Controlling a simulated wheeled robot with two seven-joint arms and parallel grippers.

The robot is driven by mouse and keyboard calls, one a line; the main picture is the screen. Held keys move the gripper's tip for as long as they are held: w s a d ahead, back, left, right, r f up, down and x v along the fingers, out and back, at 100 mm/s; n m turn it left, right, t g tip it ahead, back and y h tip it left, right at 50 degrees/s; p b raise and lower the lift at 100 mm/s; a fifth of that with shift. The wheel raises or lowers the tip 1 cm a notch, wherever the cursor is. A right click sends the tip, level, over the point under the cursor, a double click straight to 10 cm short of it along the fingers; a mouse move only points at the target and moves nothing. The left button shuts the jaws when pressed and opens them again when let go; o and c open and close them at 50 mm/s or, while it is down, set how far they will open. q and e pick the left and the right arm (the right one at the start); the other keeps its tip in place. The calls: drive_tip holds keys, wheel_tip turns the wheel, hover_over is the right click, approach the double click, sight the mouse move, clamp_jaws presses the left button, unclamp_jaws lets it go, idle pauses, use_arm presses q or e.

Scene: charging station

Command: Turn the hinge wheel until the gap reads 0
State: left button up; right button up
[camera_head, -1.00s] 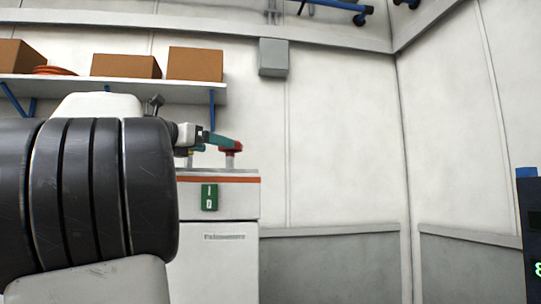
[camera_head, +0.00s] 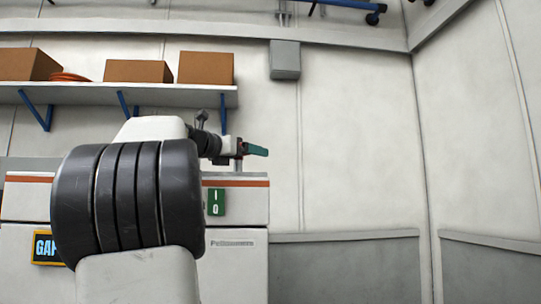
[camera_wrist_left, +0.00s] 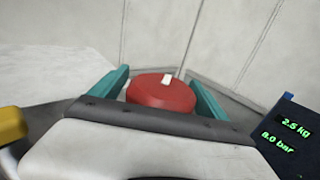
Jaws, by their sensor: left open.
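In the left wrist view a round red wheel (camera_wrist_left: 161,93) with a white mark on top sits between the teal fingers of my left gripper (camera_wrist_left: 159,78). The gripper is open, with the fingers on either side of the wheel; I cannot tell whether either touches it. In the head view the left gripper (camera_head: 250,151) is above the white cabinet (camera_head: 237,262) and hides the wheel. A GAP display (camera_head: 43,248) on the cabinet front is mostly covered by my left arm, so its number is hidden. My right gripper is out of view.
A yellow part (camera_wrist_left: 11,125) stands left of the wheel in the wrist view. A dark display (camera_wrist_left: 285,135) there reads 2.5 kg and 8.0 bar. A green I/0 plate (camera_head: 216,202) is on the cabinet. A shelf (camera_head: 165,96) with boxes hangs behind.

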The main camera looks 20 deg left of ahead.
use_arm(q)
drive_tip(key=c, duration=1.4)
drive_tip(key=shift+d+m+g+h, duration=0.2)
drive_tip(key=shift+m+g+h, duration=0.3)
drive_tip(key=shift+m+h, duration=0.9)
drive_tip(key=shift+s+d+m+g+h, duration=0.2)
drive_tip(key=shift+m+g+h, duration=0.35)
drive_tip(key=shift+h, duration=0.55)
drive_tip(key=shift+s+d+m+g+h, duration=0.1)
drive_tip(key=shift+d+m+g+h, duration=0.3)
drive_tip(key=shift+h, duration=0.7)
drive_tip(key=shift+a, duration=0.15)
drive_tip(key=o, duration=1.4)
